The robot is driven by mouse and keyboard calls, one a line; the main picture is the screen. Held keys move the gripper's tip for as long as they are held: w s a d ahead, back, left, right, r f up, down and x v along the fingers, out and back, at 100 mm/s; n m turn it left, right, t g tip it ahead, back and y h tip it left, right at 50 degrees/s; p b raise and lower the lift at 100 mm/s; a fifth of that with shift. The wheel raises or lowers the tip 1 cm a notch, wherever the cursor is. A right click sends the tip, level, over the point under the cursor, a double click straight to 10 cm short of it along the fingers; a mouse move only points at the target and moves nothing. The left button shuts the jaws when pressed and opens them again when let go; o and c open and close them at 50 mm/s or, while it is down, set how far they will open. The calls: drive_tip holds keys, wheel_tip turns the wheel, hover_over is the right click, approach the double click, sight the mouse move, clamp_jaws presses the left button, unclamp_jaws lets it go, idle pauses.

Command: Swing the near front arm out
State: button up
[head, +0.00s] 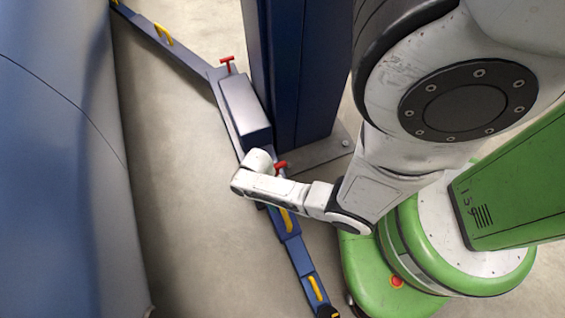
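A two-post lift's blue column (292,75) stands at the top middle. Two low swing arms extend from its carriage (243,108). The nearer arm (290,250) runs down to the bottom edge, with a yellow handle (316,288) and a dark pad end (327,312). The other arm (180,50) runs to the upper left, with its own yellow handle (163,34). A red T-shaped pin (227,64) stands at the far arm's root; another red pin (281,166) shows by the nearer root, partly behind my wrist. My gripper is hidden beneath my wrist, over the nearer arm.
A large blue vehicle body (60,150) fills the left side. Bare concrete floor (195,220) lies between it and the lift arms. The column's grey base plate (325,150) is close to my forearm. My green base stands at the lower right.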

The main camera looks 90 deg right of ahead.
drive_tip(key=p+v, duration=0.2)
drive_tip(key=v, duration=0.6)
idle(0.4)
drive_tip(key=w+a+r+m+t+h, duration=0.1)
drive_tip(key=w+a+r+m+t, duration=0.15)
drive_tip(key=r+m, duration=0.5)
drive_tip(key=w+a+r+m+t+h, duration=0.1)
drive_tip(key=w+a+r+m, duration=0.15)
drive_tip(key=r+m, duration=0.5)
drive_tip(key=w+a+r+m+t+h, duration=0.1)
drive_tip(key=w+a+r+m+h, duration=0.15)
drive_tip(key=r+m, duration=0.5)
wheel_tip(320, 180, up, 18)
drive_tip(key=p, duration=1.8)
drive_tip(key=shift+s+a+f+y, duration=0.15)
drive_tip(key=shift+s+f+y, duration=0.1)
drive_tip(key=shift+y, duration=0.2)
